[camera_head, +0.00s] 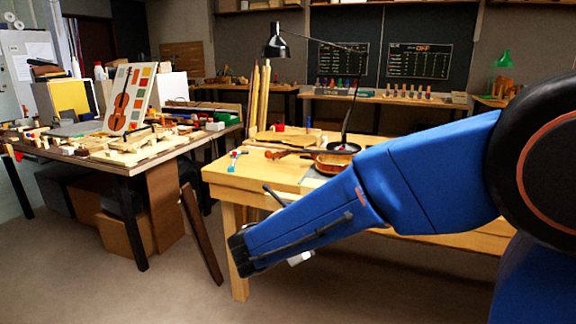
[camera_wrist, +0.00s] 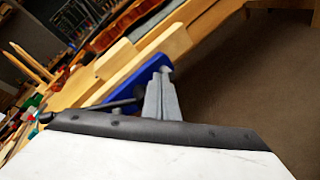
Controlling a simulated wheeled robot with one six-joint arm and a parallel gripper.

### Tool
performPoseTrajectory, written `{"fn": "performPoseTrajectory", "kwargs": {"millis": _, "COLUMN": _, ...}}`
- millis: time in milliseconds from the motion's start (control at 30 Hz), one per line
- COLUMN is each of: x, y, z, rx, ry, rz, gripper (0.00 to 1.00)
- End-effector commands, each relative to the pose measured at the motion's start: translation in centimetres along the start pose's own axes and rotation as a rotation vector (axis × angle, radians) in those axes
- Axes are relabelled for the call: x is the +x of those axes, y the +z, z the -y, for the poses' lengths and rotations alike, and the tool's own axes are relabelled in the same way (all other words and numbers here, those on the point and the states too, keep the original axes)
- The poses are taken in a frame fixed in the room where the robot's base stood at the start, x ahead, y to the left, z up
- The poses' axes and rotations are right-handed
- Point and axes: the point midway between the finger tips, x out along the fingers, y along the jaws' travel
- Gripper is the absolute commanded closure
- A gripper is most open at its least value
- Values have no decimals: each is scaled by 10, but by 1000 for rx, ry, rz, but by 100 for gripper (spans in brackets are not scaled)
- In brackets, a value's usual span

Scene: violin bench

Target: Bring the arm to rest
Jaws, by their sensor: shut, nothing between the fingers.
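My blue arm reaches in from the right in the head view, across the front of the wooden workbench (camera_head: 232,181), and slopes down to the left. My gripper is mostly hidden behind the arm there; only a small pale part shows under the forearm. In the wrist view, my gripper (camera_wrist: 163,74) shows as grey fingers closed together with nothing held. The wrist view is tilted, with the bench edge and a blue part of my arm behind the fingers.
A violin body (camera_head: 335,161) and a black lamp (camera_head: 276,47) are on the workbench. A cluttered table (camera_head: 125,166) stands at the left with a violin picture board (camera_head: 130,98). A dark plank (camera_head: 201,236) leans between them. Open floor (camera_head: 180,290) lies in front.

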Motion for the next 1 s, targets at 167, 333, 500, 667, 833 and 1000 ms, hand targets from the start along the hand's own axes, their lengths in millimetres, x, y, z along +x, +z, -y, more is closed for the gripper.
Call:
{"fn": "performPoseTrajectory", "kwargs": {"millis": 167, "x": 27, "y": 67, "z": 59, "rx": 177, "ry": -217, "rz": -3, "gripper": 100}}
{"fn": "performPoseTrajectory", "kwargs": {"millis": 333, "x": 34, "y": 114, "z": 116, "rx": 360, "ry": -403, "rz": -13, "gripper": 100}}
{"fn": "performPoseTrajectory", "kwargs": {"millis": 500, "x": 28, "y": 150, "z": 169, "rx": 555, "ry": -570, "rz": -28, "gripper": 100}}
{"fn": "performPoseTrajectory", "kwargs": {"millis": 667, "x": 13, "y": 173, "z": 213, "rx": 752, "ry": -711, "rz": -44, "gripper": 100}}
{"fn": "performPoseTrajectory", "kwargs": {"millis": 833, "x": -9, "y": 188, "z": 252, "rx": 975, "ry": -840, "rz": -65, "gripper": 100}}
{"fn": "performPoseTrajectory", "kwargs": {"millis": 1000, "x": -34, "y": 196, "z": 279, "rx": 1208, "ry": -943, "rz": -93, "gripper": 100}}
